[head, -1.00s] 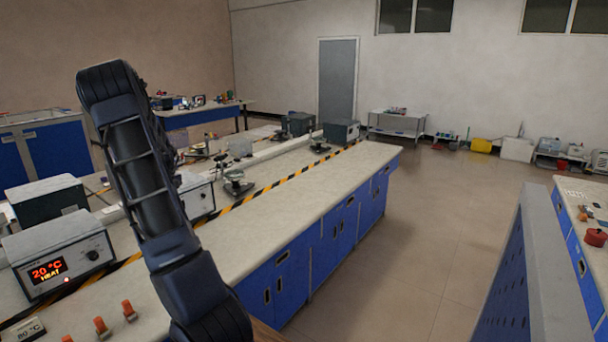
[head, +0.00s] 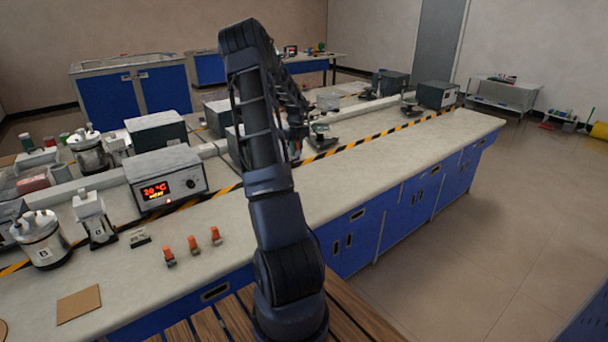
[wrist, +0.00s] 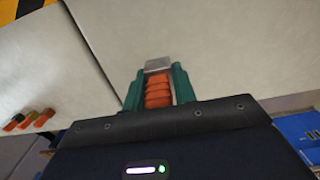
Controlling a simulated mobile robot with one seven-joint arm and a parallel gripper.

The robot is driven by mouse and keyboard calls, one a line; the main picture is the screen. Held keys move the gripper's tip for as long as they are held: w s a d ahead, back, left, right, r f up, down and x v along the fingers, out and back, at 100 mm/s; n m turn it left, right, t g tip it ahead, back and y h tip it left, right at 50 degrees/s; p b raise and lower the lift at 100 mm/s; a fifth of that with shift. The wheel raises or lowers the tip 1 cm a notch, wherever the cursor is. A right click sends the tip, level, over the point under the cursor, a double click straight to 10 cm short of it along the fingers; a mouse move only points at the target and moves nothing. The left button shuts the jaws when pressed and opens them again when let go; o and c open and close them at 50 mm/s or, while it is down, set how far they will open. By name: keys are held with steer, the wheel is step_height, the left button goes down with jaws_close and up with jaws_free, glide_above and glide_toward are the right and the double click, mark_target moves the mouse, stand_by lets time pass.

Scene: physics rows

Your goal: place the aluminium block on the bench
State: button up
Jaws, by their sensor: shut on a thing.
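In the wrist view my gripper (wrist: 158,84) has its two green fingers closed on an orange ribbed part, with the grey metal aluminium block (wrist: 157,63) showing at its far end. The held piece is over the pale top of the bench (wrist: 228,40); I cannot tell whether it touches. In the head view the bench (head: 350,190) runs from front left to back right, with blue cupboards below. My arm stands across the middle of that view, and the held piece cannot be made out clearly there.
Several orange-topped pieces (head: 192,245) stand on the bench at left, beside a small temperature label (head: 139,238). Behind them are a heater reading 20 °C (head: 166,178) and a jar marked B (head: 41,240). A yellow-black stripe (head: 372,137) runs along the bench. The front strip at right is clear.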

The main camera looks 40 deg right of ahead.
step_height(320, 180, down, 15)
steer(key=shift+r, duration=0.1)
stand_by(0.5)
steer(key=shift+f, duration=0.2)
steer(key=o, duration=1)
steer(key=shift+r, duration=0.1)
